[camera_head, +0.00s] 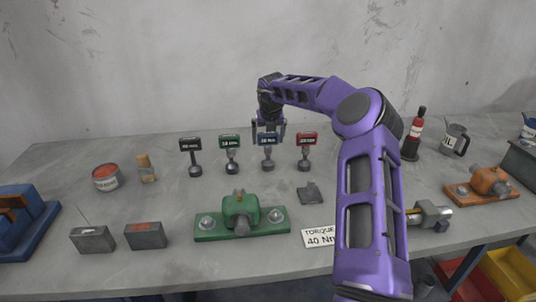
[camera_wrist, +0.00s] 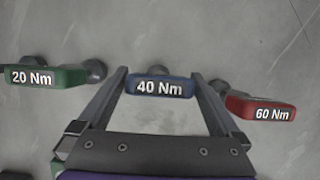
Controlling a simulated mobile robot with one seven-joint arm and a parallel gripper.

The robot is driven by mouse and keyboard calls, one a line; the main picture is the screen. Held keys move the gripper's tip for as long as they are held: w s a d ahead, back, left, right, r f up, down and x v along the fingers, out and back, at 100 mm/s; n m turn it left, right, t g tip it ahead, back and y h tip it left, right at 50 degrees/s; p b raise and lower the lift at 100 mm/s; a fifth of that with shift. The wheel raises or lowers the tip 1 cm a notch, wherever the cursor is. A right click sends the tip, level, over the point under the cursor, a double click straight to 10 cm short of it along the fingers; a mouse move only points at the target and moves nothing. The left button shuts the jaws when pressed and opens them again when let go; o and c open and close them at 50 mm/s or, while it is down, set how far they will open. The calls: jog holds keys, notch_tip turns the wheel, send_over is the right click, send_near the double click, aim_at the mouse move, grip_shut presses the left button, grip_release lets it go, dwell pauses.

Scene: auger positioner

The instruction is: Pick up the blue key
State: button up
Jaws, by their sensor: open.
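The blue key (camera_head: 267,151) stands on the bench in a row of similar keys, its blue head marked 40 Nm. In the wrist view the blue key's head (camera_wrist: 160,87) lies between the two fingers. My gripper (camera_head: 268,124) is open at the blue key's head, and in the wrist view my gripper (camera_wrist: 161,80) has one finger on each side of the label. I cannot tell whether either finger touches it.
A green key (camera_head: 231,153) marked 20 Nm stands to the left and a red key (camera_head: 306,152) to the right, both close to the fingers. A black key (camera_head: 192,157) stands farther left. A green fixture (camera_head: 243,214) and a sign (camera_head: 324,237) reading 40 Nm lie in front.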

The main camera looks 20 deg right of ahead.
grip_shut()
dwell(0.5)
jog(key=shift+r, duration=0.1)
